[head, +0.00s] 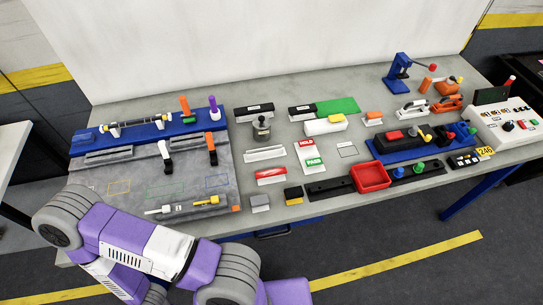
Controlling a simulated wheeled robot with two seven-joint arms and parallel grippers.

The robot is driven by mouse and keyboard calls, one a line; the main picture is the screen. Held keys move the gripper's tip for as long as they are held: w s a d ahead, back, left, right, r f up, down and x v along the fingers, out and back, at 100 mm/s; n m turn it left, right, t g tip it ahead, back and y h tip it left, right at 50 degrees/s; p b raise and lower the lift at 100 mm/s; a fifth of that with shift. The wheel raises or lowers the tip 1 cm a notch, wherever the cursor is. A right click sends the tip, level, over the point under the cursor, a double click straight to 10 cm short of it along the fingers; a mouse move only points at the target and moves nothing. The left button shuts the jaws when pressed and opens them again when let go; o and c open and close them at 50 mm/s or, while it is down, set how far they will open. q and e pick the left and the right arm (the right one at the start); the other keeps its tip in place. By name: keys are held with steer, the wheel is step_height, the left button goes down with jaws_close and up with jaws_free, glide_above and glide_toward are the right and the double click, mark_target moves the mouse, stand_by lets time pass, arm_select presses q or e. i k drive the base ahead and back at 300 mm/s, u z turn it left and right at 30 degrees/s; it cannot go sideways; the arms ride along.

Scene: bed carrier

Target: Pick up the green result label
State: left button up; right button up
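A small green label (315,161) with white lettering lies on the grey bench, near its middle. It sits just below a red label (305,144) with white lettering, and the two look nearly touching. A larger plain green panel (338,105) lies farther back. Purple and white links of my own arm cross the bottom left, well apart from the labels. No fingers of my left or right gripper show, so neither gripper's opening can be seen.
A red tray (371,177) stands to the right of the labels. Left is a grey and blue fixture board (110,178) with upright orange and purple handles. A stamp-like tool (261,128) stands left of the labels. A control box (505,122) sits at the right end.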

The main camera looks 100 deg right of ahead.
mark_target(317, 161)
steer(key=u, duration=0.1)
steer(key=k, duration=1.9)
steer(key=z, duration=0.5)
